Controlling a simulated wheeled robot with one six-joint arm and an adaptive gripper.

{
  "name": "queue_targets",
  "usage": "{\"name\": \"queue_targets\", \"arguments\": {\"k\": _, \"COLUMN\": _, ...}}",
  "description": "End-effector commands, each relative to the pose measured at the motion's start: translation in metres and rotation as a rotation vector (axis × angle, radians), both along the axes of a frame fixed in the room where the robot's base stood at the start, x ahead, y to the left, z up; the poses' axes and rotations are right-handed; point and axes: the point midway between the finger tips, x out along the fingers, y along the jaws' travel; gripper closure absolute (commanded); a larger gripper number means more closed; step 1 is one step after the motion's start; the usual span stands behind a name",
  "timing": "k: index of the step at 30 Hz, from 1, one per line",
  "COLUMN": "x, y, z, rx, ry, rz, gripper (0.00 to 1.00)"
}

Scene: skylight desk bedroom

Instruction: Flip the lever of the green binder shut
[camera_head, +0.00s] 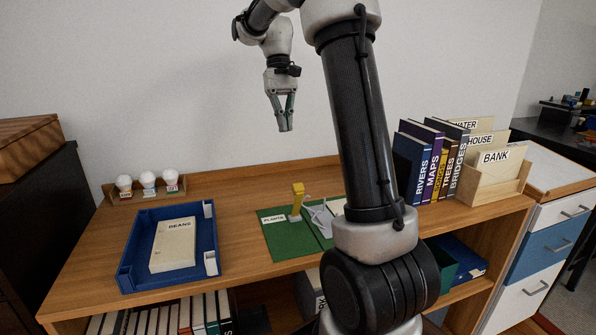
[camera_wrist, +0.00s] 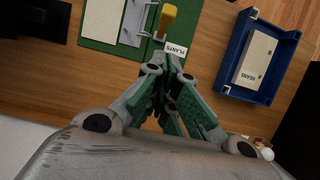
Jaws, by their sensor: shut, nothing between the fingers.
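My arm hides the binder's right part in the head view. In the wrist view the binder (camera_wrist: 97,46) is at the top, with the yellow lever tip (camera_wrist: 169,11) near the top edge. My gripper (camera_head: 286,130) is shut and empty, pointing down, high above the desk. It also shows in the wrist view (camera_wrist: 168,60), its fingertips overlapping the view of the label.
Upright books (camera_head: 425,165) and a wooden file box (camera_head: 502,185) stand at the right. Bare desk lies between tray and binder.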

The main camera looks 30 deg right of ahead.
Motion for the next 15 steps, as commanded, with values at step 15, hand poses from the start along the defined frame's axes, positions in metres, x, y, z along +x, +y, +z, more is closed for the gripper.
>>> {"name": "queue_targets", "arguments": {"k": 15, "x": -0.009, "y": 0.002, "z": -0.024, "rx": -0.001, "ry": -0.001, "rz": -0.001, "gripper": 1.0}}
